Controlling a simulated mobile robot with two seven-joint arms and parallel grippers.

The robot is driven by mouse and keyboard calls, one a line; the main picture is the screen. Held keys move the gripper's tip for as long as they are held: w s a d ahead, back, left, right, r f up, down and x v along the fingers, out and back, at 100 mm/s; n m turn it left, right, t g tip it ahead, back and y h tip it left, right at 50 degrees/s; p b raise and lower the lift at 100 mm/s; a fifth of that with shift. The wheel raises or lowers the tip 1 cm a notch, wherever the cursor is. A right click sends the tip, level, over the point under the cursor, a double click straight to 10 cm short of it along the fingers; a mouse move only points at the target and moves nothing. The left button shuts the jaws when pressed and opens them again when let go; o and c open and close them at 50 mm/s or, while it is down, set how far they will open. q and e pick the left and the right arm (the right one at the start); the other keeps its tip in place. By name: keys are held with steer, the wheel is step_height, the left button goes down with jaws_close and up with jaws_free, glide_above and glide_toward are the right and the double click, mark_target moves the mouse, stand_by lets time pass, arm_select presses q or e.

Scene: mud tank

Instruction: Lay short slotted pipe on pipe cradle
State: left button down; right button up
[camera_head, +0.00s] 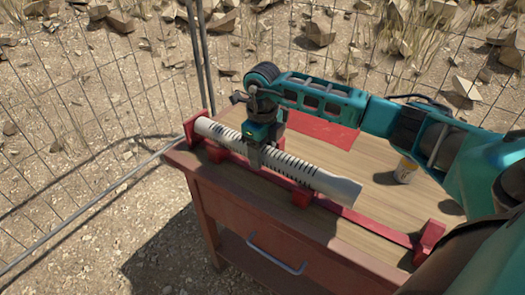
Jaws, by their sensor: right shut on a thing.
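The short slotted pipe (323,179) is white with dark slots and a flared plain end at the right. It lies along the front edge of the table, over the red pipe cradle (366,226). The cradle is a long rail with raised supports at its ends and between them. My right gripper (257,152) points down and is shut on the pipe left of its middle. The pipe's left end is at the cradle's left end support. I cannot tell whether the pipe rests on the supports or hangs just above them. My left gripper is not in view.
The red table (232,208) has a wooden top and a drawer handle at the front. A red flat sheet (322,130) lies behind my gripper. A wire fence runs behind and left.

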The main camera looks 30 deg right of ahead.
steer(key=shift+f+b, duration=0.3)
steer(key=shift+f, duration=0.15)
steer(key=o, duration=1.1)
steer(key=shift+o, duration=1.4)
step_height(320, 180, up, 13)
steer(key=shift+a, duration=0.1)
